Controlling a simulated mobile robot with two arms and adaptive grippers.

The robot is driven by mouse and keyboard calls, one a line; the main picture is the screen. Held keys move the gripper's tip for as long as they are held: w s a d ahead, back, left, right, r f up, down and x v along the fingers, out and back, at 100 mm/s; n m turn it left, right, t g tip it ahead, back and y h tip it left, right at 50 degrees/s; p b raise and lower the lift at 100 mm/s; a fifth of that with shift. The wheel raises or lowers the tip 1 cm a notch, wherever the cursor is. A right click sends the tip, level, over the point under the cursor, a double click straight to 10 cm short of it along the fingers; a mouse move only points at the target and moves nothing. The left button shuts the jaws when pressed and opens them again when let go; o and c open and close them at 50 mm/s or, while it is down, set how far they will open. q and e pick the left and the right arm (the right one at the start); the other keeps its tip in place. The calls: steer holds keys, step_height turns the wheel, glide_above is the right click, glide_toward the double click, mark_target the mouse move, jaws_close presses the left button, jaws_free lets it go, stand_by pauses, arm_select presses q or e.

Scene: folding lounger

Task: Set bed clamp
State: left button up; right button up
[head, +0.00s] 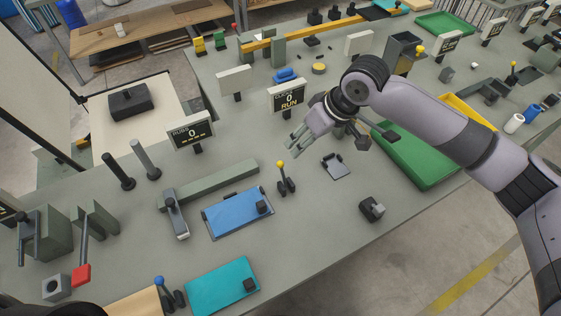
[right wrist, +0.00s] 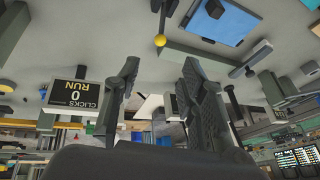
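Which fixture is the bed clamp is not certain from the frames. A blue plate (head: 236,213) lies on the grey bench beside a long grey-green bar (head: 210,184), with a metal lever clamp (head: 176,216) at its left end. A yellow-knobbed lever (head: 284,178) stands right of the plate; its knob also shows in the right wrist view (right wrist: 160,40). A red-handled clamp (head: 82,272) is at far left. My right gripper (head: 293,145) hovers behind the yellow-knobbed lever, open and empty, its fingers apart in the right wrist view (right wrist: 158,80). My left gripper is not in view.
A sign reading 0 RUN (head: 288,98) stands behind my right gripper. A second sign (head: 190,132) and two dark-based posts (head: 146,160) stand left. A teal plate (head: 222,288) lies in front. A green tray (head: 425,165) lies under my right arm.

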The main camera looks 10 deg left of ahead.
mark_target(282, 162)
steer(key=p+x, duration=0.2)
steer(key=x, duration=1.2)
steer(key=shift+a, duration=0.15)
steer(key=shift+c, duration=0.6)
jaws_close()
